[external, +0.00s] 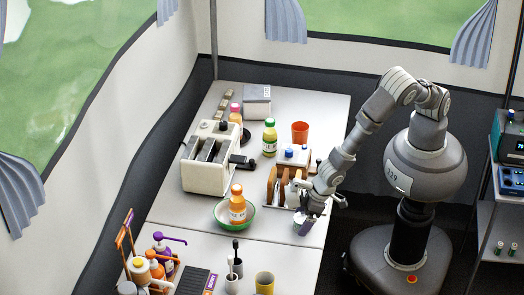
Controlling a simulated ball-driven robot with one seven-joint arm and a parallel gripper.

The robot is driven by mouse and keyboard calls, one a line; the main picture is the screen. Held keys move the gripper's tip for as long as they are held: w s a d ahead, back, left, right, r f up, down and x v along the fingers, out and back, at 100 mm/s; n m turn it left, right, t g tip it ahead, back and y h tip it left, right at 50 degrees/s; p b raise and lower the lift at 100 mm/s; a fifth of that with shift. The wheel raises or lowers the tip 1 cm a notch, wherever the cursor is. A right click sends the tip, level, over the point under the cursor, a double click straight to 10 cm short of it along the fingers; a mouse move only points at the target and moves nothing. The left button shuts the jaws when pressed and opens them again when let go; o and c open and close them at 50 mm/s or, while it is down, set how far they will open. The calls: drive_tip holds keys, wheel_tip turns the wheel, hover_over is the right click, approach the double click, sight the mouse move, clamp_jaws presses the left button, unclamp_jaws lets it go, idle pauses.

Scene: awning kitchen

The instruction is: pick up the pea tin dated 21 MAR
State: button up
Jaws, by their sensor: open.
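No date is readable, so I cannot tell which thing is the pea tin dated 21 MAR. Two small tins with green on them, a left one (499,247) and a right one (513,249), stand upright side by side on the lower shelf at the far right. My gripper (311,211) is over the right edge of the table, pointing down and open. A small grey-purple cup or tin (302,226) stands just below the fingers. I cannot tell if they touch it. My gripper is far from the green tins.
A shelf unit (495,215) stands right of my base.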

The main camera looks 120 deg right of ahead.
drive_tip(key=c, duration=1.2)
drive_tip(key=shift+r, duration=0.2)
